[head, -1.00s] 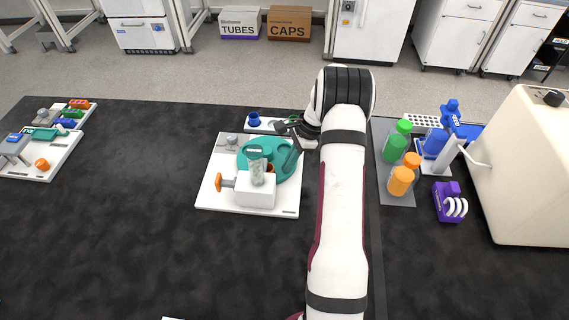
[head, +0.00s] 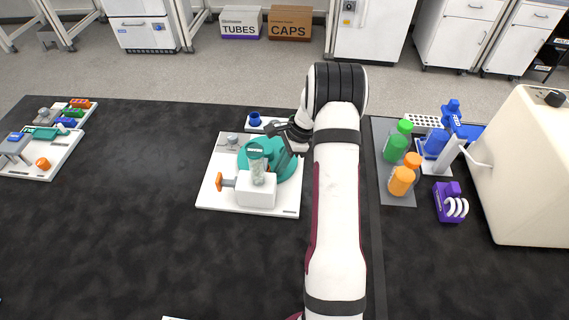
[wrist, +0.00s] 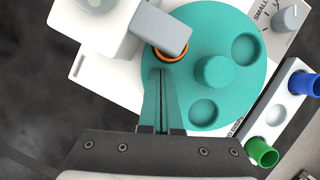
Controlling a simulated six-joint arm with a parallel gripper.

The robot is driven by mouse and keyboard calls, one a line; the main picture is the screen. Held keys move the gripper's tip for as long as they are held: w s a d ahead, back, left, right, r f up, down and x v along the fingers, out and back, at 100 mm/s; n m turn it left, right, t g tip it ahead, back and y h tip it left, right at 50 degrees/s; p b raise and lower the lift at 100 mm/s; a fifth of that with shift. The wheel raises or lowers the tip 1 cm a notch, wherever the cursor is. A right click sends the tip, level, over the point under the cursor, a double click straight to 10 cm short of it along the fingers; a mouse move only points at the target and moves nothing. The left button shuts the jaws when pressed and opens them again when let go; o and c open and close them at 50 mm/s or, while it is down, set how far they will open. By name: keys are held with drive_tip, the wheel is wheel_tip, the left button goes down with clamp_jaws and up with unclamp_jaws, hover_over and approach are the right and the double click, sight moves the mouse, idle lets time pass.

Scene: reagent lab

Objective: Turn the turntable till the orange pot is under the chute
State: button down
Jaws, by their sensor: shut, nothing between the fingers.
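The teal turntable (wrist: 230,85) has a round centre knob (wrist: 213,71) and two empty round recesses in the wrist view. It also shows on a white base in the head view (head: 285,168). The orange pot (wrist: 172,57) sits at its edge, with the grey chute (wrist: 160,27) over most of it; only an orange rim and dark inside show. Whether it is fully centred I cannot tell. My gripper (wrist: 161,75) is shut and empty, its teal fingers over the turntable edge with tips just below the orange pot in the picture. Contact is unclear.
A white rack (wrist: 275,115) with a blue pot (wrist: 308,85) and a green pot (wrist: 262,152) stands close beside the turntable. A small grey dial (wrist: 290,18) is on the base. The hopper block (head: 256,190) has an orange handle (head: 219,182).

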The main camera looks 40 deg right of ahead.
sight(290, 175)
drive_tip(key=s+d, duration=0.2)
drive_tip(key=d, duration=0.1)
drive_tip(key=shift+s+d, duration=0.15)
drive_tip(key=s+a+v, duration=0.1)
drive_tip(key=v, duration=0.9)
drive_tip(key=w+a+r+n+h, duration=0.2)
drive_tip(key=a+r+n, duration=0.4)
drive_tip(key=a+r, duration=0.55)
drive_tip(key=s+a+r+n+t+h, duration=0.1)
drive_tip(key=s+a+r+n+t, duration=0.15)
drive_tip(key=a, duration=0.45)
drive_tip(key=s+a+r+n+t, duration=0.1)
drive_tip(key=s+a+r+n, duration=0.25)
drive_tip(key=a, duration=0.25)
drive_tip(key=s+a+n+t, duration=0.2)
drive_tip(key=s+a+n, duration=0.4)
drive_tip(key=s+a, duration=0.15)
drive_tip(key=s+f+m+g, duration=0.1)
drive_tip(key=s+f+g, duration=0.6)
drive_tip(key=s, duration=0.2)
drive_tip(key=shift+s+f+y, duration=0.2)
drive_tip(key=shift+f+y, duration=0.1)
drive_tip(key=shift+f, duration=0.1)
